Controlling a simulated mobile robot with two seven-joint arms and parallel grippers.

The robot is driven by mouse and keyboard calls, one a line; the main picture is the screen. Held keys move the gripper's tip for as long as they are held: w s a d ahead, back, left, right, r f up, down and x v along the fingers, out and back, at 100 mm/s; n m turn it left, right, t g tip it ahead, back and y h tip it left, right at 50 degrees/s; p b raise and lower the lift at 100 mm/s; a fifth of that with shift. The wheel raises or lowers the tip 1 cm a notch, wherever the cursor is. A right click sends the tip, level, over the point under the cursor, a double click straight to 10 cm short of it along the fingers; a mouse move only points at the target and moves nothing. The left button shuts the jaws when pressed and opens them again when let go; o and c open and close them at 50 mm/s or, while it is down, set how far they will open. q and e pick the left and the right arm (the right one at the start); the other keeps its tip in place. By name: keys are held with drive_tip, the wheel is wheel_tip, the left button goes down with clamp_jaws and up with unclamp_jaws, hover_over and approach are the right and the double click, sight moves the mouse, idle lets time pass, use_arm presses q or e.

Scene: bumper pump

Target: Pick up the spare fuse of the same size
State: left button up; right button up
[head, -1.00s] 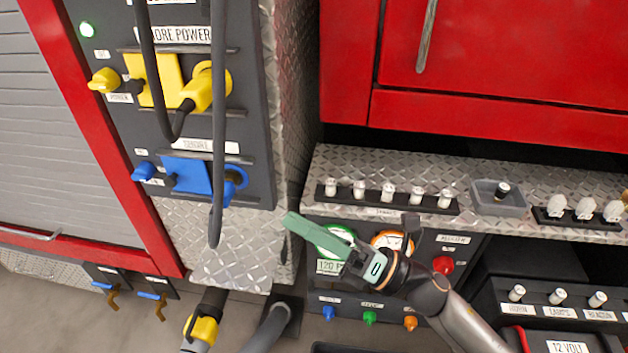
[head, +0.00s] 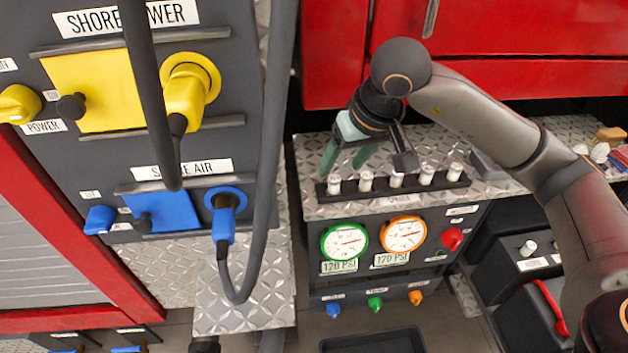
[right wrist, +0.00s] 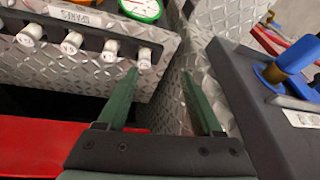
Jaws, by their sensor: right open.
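A black spares rack (head: 410,190) holds a row of several white, capped fuses on the diamond-plate shelf. The leftmost spare fuse (head: 334,184) stands upright; a second fuse (head: 366,181) is beside it. My right gripper (head: 345,166) is open and empty, with its green fingers pointing down above and behind the rack's left end. In the right wrist view, the rack's end fuse (right wrist: 144,58) lies just beyond the left fingertip, not between the fingers. Markings on the fuses are too small to read. My left gripper is not in view.
Two gauges, one green-rimmed (head: 344,241) and one orange-rimmed (head: 404,234), sit below the rack. A grey tray (head: 487,166) is partly hidden by my right arm. The shore-power panel (head: 110,110) with hanging cables stands left. Red cabinets are behind.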

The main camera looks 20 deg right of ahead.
drive_tip(key=d, duration=0.1)
drive_tip(key=h, duration=0.1)
hover_over(336, 180)
drive_tip(key=s, duration=0.3)
wheel_tip(336, 180, down, 5)
drive_tip(key=shift+w+p+x, duration=0.15)
drive_tip(key=shift+p+x, duration=0.15)
drive_tip(key=shift+x, duration=1.2)
drive_tip(key=shift+w+p+x, duration=0.15)
drive_tip(key=shift+p+x, duration=0.15)
drive_tip(key=shift+x, duration=1.2)
drive_tip(key=shift+r+t, duration=0.15)
drive_tip(key=shift+t, duration=0.15)
clamp_jaws()
